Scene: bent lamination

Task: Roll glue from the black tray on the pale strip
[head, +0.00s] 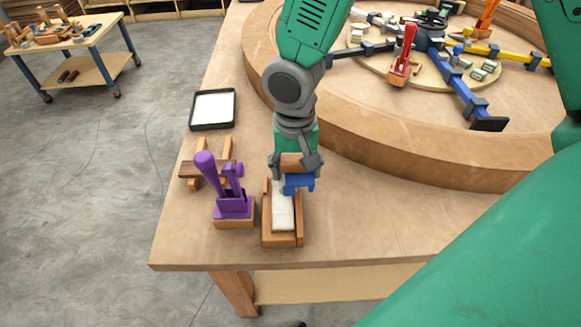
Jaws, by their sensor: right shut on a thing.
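The black tray (192,123) lies on the left part of the bench, with a white, flat layer inside. A pale white strip (283,216) lies in a small wooden holder (269,239) near the bench's front edge. My right gripper (298,167) is above the far end of this holder. It is shut on a tool with a blue part (299,183), which looks like a roller. The blue part is over or at the far end of the strip; I cannot tell whether they touch. The fingers partly hide the tool. My left gripper is not in view.
A purple clamp (232,204) on a wooden block stands close left of the holder. A wooden rack (188,171) is behind it. A large round wooden platform (370,135) with red, blue and yellow clamps fills the back right. Bench surface right of the holder is clear.

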